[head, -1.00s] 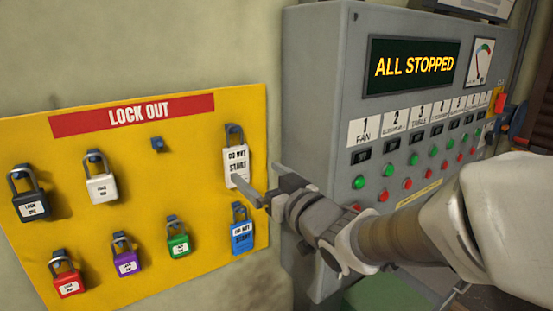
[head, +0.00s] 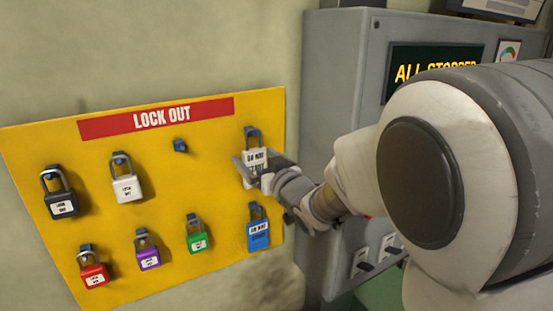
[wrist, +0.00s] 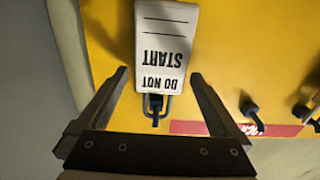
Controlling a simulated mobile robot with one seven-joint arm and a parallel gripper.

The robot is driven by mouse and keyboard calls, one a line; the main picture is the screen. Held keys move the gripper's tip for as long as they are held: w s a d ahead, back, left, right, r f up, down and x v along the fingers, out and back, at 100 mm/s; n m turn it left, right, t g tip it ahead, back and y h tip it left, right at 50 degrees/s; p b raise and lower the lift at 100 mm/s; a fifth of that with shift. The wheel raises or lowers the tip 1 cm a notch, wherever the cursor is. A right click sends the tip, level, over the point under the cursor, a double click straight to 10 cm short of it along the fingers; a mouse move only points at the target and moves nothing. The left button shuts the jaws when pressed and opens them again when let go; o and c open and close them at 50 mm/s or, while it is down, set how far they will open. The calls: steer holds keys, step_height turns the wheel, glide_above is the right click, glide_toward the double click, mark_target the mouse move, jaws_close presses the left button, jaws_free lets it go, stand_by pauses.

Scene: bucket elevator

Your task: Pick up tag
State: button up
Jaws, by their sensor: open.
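A white tag (head: 254,160) reading "DO NOT START" hangs by a dark loop from a hook at the upper right of the yellow lock-out board (head: 110,222). In the wrist view the white tag (wrist: 162,45) appears upside down, just beyond and between the two fingertips. My gripper (head: 250,172) is at the tag in the head view and partly covers its lower half. In the wrist view my gripper (wrist: 160,82) is open, with one finger on each side of the tag's loop. I cannot tell whether either finger touches it.
Several coloured padlocks hang to the left, including a white one (head: 127,187). An empty hook (head: 180,146) is at the top middle. A grey control panel (head: 345,60) stands right, partly hidden by my arm.

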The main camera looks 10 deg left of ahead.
steer(key=shift+w+a, duration=0.3)
steer(key=shift+w, duration=0.15)
steer(key=c, duration=1.3)
steer(key=shift+r, duration=0.1)
